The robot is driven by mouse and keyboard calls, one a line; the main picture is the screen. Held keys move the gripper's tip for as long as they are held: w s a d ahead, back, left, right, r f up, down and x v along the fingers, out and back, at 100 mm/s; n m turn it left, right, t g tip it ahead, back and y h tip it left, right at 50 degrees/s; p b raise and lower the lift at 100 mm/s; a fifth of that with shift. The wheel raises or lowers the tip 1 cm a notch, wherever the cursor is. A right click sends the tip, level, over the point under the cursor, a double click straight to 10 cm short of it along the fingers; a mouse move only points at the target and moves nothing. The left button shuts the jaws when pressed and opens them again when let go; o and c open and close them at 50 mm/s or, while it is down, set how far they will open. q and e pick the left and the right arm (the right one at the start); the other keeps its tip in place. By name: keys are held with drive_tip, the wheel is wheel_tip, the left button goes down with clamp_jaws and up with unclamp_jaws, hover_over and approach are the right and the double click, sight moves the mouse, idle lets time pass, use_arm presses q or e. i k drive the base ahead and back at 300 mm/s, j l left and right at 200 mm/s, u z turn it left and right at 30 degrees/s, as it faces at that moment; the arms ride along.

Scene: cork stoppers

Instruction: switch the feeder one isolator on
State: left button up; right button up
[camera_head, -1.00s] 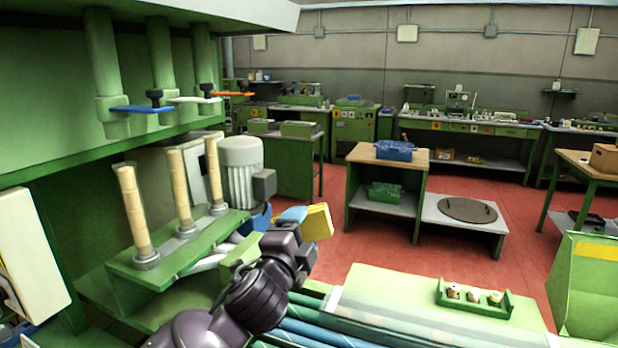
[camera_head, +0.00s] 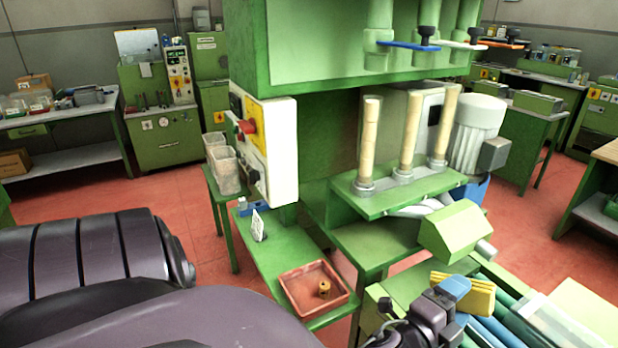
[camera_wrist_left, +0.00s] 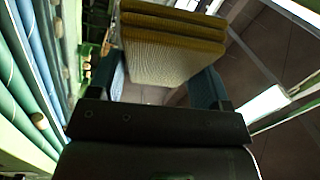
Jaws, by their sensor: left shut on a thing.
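A white control box (camera_head: 282,155) hangs on the green machine in the head view. A red rotary knob on a yellow plate (camera_head: 247,127) and a black knob (camera_head: 254,175) stick out of its left face. Labels are too small to read, so I cannot tell which is the feeder one isolator, or its position. My left gripper (camera_head: 457,290), low and right of the box, is well apart from it and shut on a yellow ribbed block (camera_head: 478,295). The block (camera_wrist_left: 165,55) also shows between the blue fingers in the left wrist view. My right gripper is not in view.
Grey bins (camera_head: 224,165) stand left of the box. Cork-filled tubes (camera_head: 410,130) rise to its right. Red floor is open at left.

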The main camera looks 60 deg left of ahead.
sight(249, 127)
drive_tip(key=k+j+z, duration=0.25)
drive_tip(key=j, duration=0.6)
drive_tip(key=k+j+z, duration=0.3)
drive_tip(key=k+j, duration=0.15)
drive_tip(key=j, duration=0.35)
drive_tip(key=k+j+z, duration=0.25)
drive_tip(key=k+j, duration=0.25)
drive_tip(key=j, duration=0.25)
drive_tip(key=k+j+z, duration=0.3)
drive_tip(key=k+j, duration=0.2)
drive_tip(key=j, duration=0.1)
